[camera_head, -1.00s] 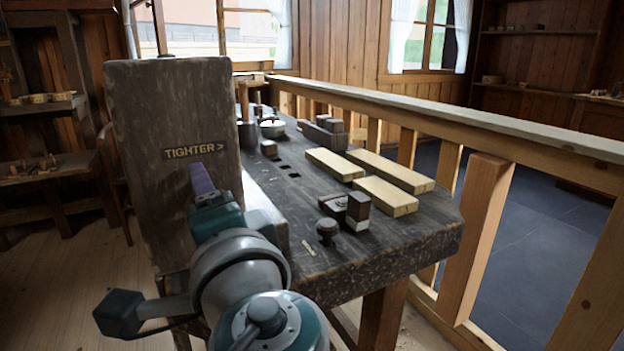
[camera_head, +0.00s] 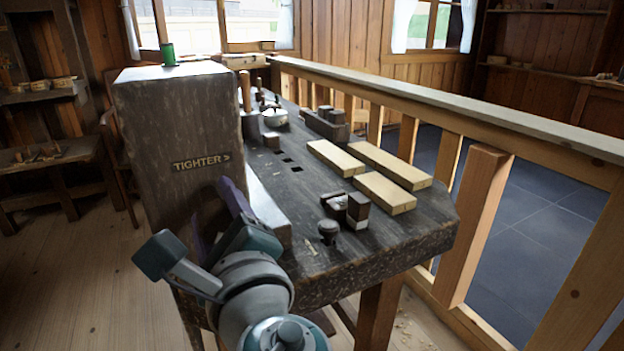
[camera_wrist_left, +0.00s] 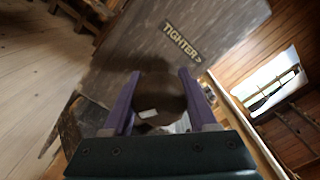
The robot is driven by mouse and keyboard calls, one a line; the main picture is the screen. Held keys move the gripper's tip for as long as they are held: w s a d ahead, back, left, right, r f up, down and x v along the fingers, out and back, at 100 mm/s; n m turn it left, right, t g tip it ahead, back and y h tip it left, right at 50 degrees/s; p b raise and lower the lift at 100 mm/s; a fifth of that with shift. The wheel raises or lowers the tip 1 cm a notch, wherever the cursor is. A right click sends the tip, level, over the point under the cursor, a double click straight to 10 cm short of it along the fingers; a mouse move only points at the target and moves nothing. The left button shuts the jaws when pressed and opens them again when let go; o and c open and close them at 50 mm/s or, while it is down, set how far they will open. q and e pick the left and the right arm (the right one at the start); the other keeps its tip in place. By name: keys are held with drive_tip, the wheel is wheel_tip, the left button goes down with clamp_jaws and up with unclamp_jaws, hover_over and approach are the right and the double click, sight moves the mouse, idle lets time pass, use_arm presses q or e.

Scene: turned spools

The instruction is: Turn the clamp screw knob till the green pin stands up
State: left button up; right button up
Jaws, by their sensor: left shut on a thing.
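The dark wooden clamp block (camera_head: 150,120) stands at the left of the bench in the head view, marked "TIGHTER >". The green pin (camera_head: 167,54) stands upright on its top. The round dark knob (camera_wrist_left: 158,98) sits between the purple fingers in the left wrist view, below the lettering. In the head view my left gripper (camera_head: 217,222) is at the lower front face of the block, one finger on each side of the knob. It is shut on the knob, which the fingers and wrist partly hide. My right gripper is not in view.
The bench (camera_head: 400,235) carries several pale boards (camera_head: 375,180), a small dark knob (camera_head: 328,230) and dark wooden blocks (camera_head: 357,208). A wooden railing (camera_head: 470,120) runs along its right side. Open floor (camera_head: 60,270) lies left of the block.

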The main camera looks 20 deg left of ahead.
use_arm(q)
drive_tip(key=shift+d+r+m+p, duration=0.15)
drive_tip(key=shift+m+p, duration=0.1)
drive_tip(key=shift+m, duration=0.3)
drive_tip(key=shift+a+r+m+p, duration=0.1)
drive_tip(key=shift+m+p, duration=0.1)
drive_tip(key=shift+m, duration=0.35)
drive_tip(key=shift+d, duration=0.1)
drive_tip(key=o, duration=1)
drive_tip(key=shift+c, duration=0.2)
drive_tip(key=shift+o, duration=1.4)
drive_tip(key=shift+s+d+f, duration=0.1)
drive_tip(key=shift+f, duration=0.1)
drive_tip(key=shift+o, duration=0.6)
drive_tip(key=v, duration=0.9)
drive_tip(key=shift+s+d, duration=0.25)
drive_tip(key=shift+d, duration=0.05)
